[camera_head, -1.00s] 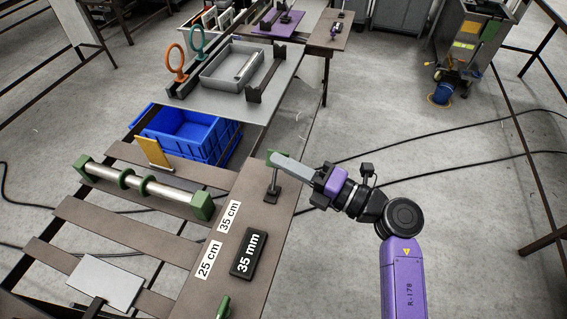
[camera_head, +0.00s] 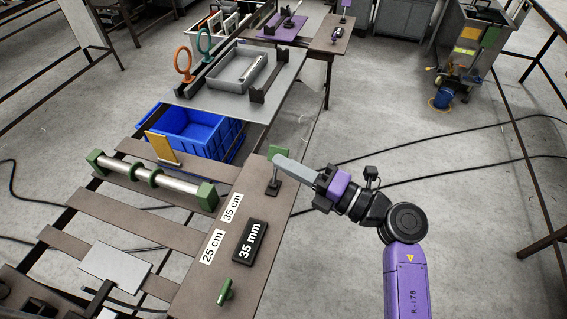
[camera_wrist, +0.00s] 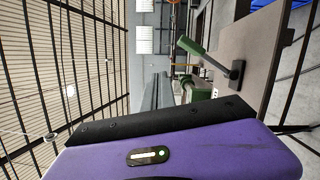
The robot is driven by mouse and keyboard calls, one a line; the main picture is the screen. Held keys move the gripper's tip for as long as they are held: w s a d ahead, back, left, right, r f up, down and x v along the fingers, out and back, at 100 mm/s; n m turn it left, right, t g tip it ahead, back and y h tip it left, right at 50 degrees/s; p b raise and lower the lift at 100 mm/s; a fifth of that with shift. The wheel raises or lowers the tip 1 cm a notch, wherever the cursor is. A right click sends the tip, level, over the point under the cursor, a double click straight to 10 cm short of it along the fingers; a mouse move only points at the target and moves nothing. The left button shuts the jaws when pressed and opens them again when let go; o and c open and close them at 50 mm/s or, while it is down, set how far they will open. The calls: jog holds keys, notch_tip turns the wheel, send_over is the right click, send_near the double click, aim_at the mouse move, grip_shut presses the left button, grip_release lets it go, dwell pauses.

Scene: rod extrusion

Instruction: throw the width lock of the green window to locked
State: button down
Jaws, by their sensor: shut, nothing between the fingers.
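My gripper (camera_head: 279,162) is shut and empty, its grey fingers pointing left over the bench's right edge. Its tip is at the green top of a black-footed post (camera_head: 273,183); I cannot tell whether they touch. A second green handle (camera_head: 225,292) lies at the bench's front, clear of the gripper. In the wrist view, a tilted green lever (camera_wrist: 192,46) on a black base stands right of the fingers (camera_wrist: 158,92). Which lever is the width lock is not clear.
Labels and a black "35 mm" plate (camera_head: 249,241) lie on the brown bench board (camera_head: 195,285). A blue crate (camera_head: 190,128) stands behind the slats. A grey table (camera_head: 205,100) with orange and teal rings is farther back. The floor at right is open, with cables.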

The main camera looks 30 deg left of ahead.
jog(key=d+b, duration=0.1)
jog(key=d, duration=0.7)
jog(key=shift+d+r+b, duration=0.15)
jog(key=shift+r+b, duration=0.15)
jog(key=shift+r, duration=0.1)
jog(key=shift+w, duration=0.1)
